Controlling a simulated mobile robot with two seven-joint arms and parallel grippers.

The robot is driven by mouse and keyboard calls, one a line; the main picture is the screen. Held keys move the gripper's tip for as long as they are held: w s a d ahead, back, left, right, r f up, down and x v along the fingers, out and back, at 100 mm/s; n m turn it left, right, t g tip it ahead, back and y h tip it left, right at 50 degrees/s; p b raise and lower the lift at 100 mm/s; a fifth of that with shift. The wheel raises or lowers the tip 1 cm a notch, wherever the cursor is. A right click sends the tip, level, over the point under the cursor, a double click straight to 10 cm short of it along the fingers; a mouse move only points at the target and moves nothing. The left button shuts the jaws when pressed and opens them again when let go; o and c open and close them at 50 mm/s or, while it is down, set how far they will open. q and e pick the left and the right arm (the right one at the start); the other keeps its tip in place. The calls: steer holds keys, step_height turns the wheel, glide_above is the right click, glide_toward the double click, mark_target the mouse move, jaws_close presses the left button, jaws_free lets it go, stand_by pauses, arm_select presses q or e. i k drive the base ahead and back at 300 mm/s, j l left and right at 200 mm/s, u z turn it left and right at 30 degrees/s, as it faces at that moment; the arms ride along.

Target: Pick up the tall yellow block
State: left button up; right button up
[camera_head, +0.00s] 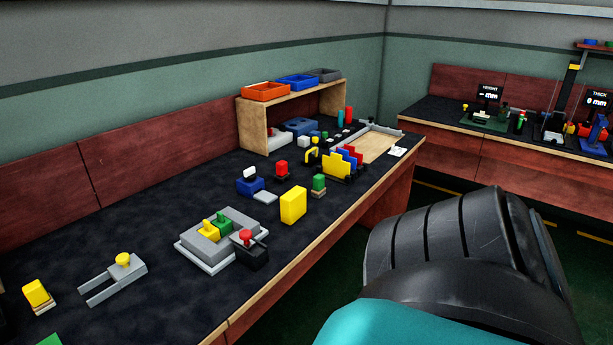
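A tall yellow block (293,205) stands upright on the dark worktop, near its front edge and right of a grey fixture. Its faces are in plain sight and nothing touches it. A smaller yellow block (36,292) sits on a wooden base at the far left of the bench. Neither of my grippers is in view. A black and teal link of my own arm fills the lower right, away from the blocks.
A grey fixture (189,248) with yellow and green parts stands left of the tall block. A black box with a red button (247,238) and a green block (319,183) are close by. A wooden shelf (251,127) with trays stands behind. A second bench (450,118) is at right.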

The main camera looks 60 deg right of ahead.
mark_target(293, 203)
steer(key=z, duration=2)
steer(key=u, duration=0.85)
steer(key=l+u, duration=0.2)
steer(key=u, duration=0.15)
steer(key=i+l+u, duration=0.1)
steer(key=l+u, duration=0.4)
steer(key=u, duration=0.2)
steer(key=l+u, duration=0.3)
steer(key=l, duration=0.15)
steer(key=k+l+u, duration=0.25)
steer(key=l, duration=0.15)
steer(key=k+l+u, duration=0.1)
steer(key=l, duration=0.35)
steer(key=k+l+u, duration=0.1)
steer(key=l, duration=0.35)
